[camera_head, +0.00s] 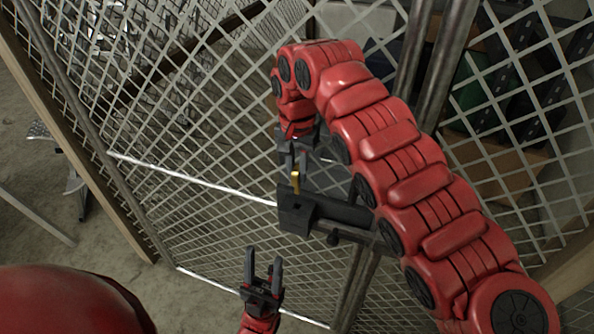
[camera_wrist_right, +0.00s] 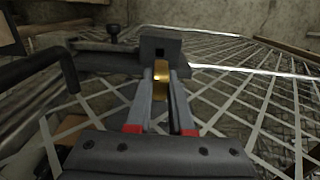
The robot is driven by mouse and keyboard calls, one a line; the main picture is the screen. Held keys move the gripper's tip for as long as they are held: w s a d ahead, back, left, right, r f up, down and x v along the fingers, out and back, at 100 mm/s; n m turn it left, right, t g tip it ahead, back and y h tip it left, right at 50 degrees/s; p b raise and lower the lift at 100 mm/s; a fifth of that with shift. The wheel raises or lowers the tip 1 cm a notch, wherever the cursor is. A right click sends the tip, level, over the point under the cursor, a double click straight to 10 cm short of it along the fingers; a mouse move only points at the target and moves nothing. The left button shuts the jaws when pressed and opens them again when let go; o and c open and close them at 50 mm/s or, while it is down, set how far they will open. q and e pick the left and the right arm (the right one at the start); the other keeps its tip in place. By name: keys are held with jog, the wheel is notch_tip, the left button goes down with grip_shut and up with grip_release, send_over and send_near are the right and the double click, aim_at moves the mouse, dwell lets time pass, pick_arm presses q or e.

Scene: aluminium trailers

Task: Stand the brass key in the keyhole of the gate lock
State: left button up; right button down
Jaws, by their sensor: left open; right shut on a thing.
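The brass key (camera_head: 296,181) is held in my right gripper (camera_head: 297,160) and points down at the dark gate lock (camera_head: 296,218). The key also shows in the right wrist view (camera_wrist_right: 160,76), between the two fingers of my right gripper (camera_wrist_right: 167,92). In that view the lock block (camera_wrist_right: 172,44) is just beyond the key, and its dark keyhole shows past the key's end. I cannot tell whether the key touches the lock. My left gripper (camera_head: 263,265) is open and empty, below and left of the lock, with its fingers pointing up.
The lock sits on a dark bar (camera_head: 345,213) on the wire mesh gate. A small dark knob (camera_head: 333,239) is beside it. Mesh panels (camera_head: 180,90) and metal posts stand around. A blue bin and shelving are behind the mesh at right.

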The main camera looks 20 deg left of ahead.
aim_at(297, 193)
jog(key=shift+f+b, duration=3.4)
jog(key=shift+f, duration=0.65)
jog(key=c, duration=0.7)
grip_release()
jog(key=shift+c, duration=0.2)
jog(key=shift+r, duration=0.1)
jog(key=shift+r, duration=0.3)
notch_tip(297, 193, up, 4)
jog(key=shift+f, duration=0.25)
notch_tip(297, 193, up, 13)
jog(key=p, duration=1.3)
jog(key=shift+r, duration=0.1)
